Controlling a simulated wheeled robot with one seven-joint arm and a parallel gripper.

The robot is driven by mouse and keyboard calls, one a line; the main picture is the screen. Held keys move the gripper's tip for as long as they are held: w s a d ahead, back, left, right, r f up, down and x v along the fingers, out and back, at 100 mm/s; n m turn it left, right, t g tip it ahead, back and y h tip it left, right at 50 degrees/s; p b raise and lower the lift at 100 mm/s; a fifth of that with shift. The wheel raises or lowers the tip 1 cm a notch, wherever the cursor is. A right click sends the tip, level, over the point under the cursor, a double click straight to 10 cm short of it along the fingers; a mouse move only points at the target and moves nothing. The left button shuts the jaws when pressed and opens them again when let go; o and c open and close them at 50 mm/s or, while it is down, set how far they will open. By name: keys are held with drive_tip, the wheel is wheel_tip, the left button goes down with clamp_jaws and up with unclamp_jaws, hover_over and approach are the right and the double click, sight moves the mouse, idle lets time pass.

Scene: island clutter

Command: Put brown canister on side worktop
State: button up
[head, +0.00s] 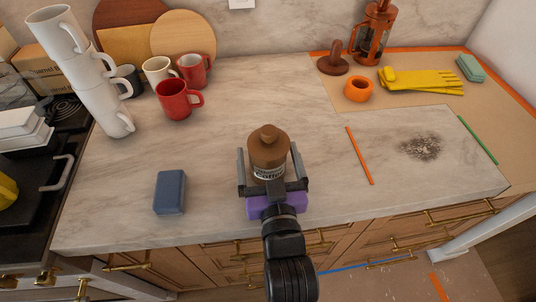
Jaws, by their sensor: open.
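The brown canister (267,148) stands upright on the marble worktop, near its front edge. My gripper (269,159) reaches in from the front, with one finger on each side of the canister. The jaws are open around it, and I cannot tell whether either finger touches it. The canister's lower front is hidden by my gripper. I cannot tell which surface is the side worktop; a tan-covered section (420,98) with orange edging lies at the back right.
A blue block (170,192) lies to the left. Stacked white mugs (92,90) lean behind it, near red mugs (179,100). An orange stick (360,155) and dark stain (421,147) lie right.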

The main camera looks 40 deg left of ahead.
drive_tip(key=b+v, duration=0.1)
drive_tip(key=v, duration=1.1)
drive_tip(key=shift+r, duration=0.1)
drive_tip(key=s+d+f+m+t+h, duration=0.2)
drive_tip(key=d+f+h, duration=0.1)
drive_tip(key=d, duration=0.8)
drive_tip(key=s+d+f+m+t+h, duration=0.1)
drive_tip(key=d+f+m+h, duration=0.25)
drive_tip(key=d, duration=0.85)
drive_tip(key=s+d+r+m+h, duration=0.1)
drive_tip(key=s+d+m+h, duration=0.3)
drive_tip(key=s+d, duration=0.9)
drive_tip(key=h, duration=0.3)
drive_tip(key=shift+s+r, duration=0.2)
drive_tip(key=shift+s, duration=0.2)
